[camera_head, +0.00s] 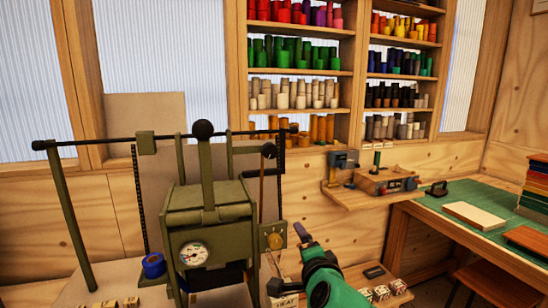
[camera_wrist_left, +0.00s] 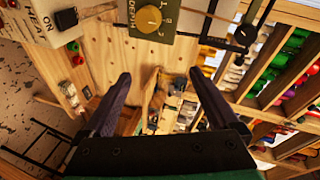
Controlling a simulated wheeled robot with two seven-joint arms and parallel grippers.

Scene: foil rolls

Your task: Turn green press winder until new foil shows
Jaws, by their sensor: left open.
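The olive-green press (camera_head: 208,215) stands left of centre in the head view, with a round gauge on its front. A green plate (camera_head: 273,238) with a brass dial sits on its right side; this plate, lettered DEPTH, also shows at the top of the left wrist view (camera_wrist_left: 150,18). A blue roll (camera_head: 153,265) is at the press's left. My left gripper (camera_head: 290,259) is open and empty, right of and below the plate, apart from it. My right gripper is out of view.
Shelves of coloured foil rolls (camera_head: 290,52) fill the back wall. A small wooden wall shelf (camera_head: 372,200) holds tools right of the press. A desk with a green mat (camera_head: 470,205) stands at the right. Small lettered blocks (camera_head: 381,292) lie near my left arm.

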